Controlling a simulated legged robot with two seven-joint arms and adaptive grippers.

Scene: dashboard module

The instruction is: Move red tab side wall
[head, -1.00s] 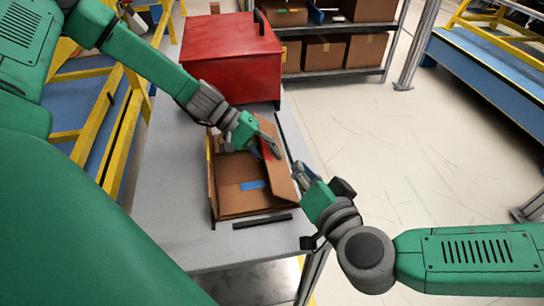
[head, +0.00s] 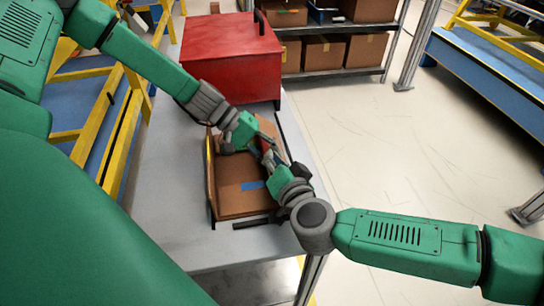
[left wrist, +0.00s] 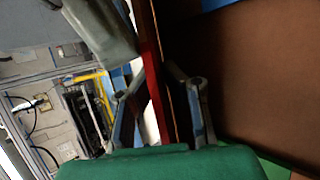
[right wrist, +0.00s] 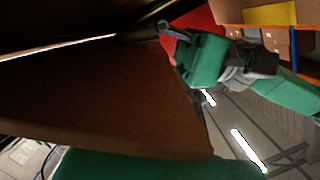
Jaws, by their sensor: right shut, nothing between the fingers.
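The open cardboard box (head: 236,206) lies on the grey table. Its right side wall with the red tab (head: 265,146) is partly covered by my grippers. My left gripper (head: 262,142) is at the far part of this wall. In the left wrist view its fingers (left wrist: 155,100) are on either side of the wall edge with the red strip (left wrist: 149,75); I cannot tell whether they pinch it. My right gripper (head: 272,164) is shut and empty, close to the wall and the left gripper. A brown cardboard panel (right wrist: 100,110) fills much of the right wrist view, hiding its fingertips.
A red toolbox (head: 232,60) stands behind the box on the table (head: 165,190). A dark bar (head: 252,222) lies at the box's near edge. Shelves with cartons (head: 325,52) stand behind.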

